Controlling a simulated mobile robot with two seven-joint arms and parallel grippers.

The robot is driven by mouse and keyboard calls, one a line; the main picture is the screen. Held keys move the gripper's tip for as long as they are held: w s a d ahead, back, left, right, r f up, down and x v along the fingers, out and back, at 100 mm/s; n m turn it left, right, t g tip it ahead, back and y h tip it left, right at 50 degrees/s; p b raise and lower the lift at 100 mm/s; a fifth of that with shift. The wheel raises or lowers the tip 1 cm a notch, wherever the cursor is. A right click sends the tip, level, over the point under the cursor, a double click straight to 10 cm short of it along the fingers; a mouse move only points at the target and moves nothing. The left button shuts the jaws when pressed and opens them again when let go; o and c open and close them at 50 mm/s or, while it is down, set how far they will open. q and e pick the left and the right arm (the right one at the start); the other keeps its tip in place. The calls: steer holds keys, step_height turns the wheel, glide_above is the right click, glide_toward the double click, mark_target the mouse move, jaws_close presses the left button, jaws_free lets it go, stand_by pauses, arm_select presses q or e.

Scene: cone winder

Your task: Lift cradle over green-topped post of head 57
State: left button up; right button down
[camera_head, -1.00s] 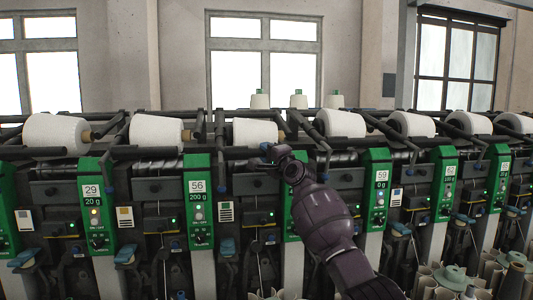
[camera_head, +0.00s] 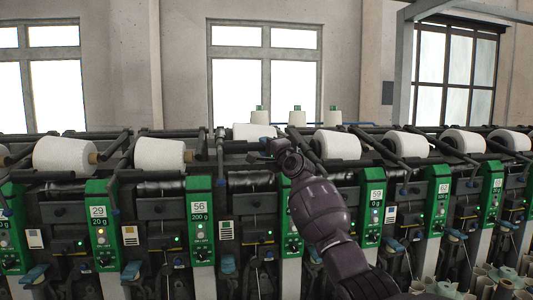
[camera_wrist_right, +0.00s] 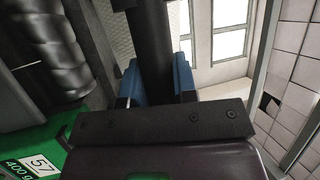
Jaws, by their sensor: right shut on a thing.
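My right gripper (camera_head: 268,148) is shut on a dark bar of the cradle (camera_wrist_right: 152,40) at head 57. In the right wrist view its blue fingertips (camera_wrist_right: 158,82) sit on both sides of this bar. The white cone (camera_head: 254,131) of this head shows behind the gripper, higher than the neighbouring cones. The green-topped post (camera_head: 292,238) of head 57 is partly hidden by my right arm. Its label "57" and "400 g" (camera_wrist_right: 38,165) shows at the lower left of the wrist view. My left gripper is not in view.
The heads marked 56 (camera_head: 198,215) and 59 (camera_head: 375,200) stand to either side, with white cones on their cradles. Several dark rods stick out along the row. White cones with green tops (camera_head: 297,116) stand behind. The space above the machine is free.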

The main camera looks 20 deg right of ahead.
steer(key=shift+r, duration=0.65)
steer(key=shift+f, duration=0.15)
steer(key=c, duration=0.9)
jaws_free()
steer(key=v, duration=1.1)
steer(key=shift+a, duration=0.1)
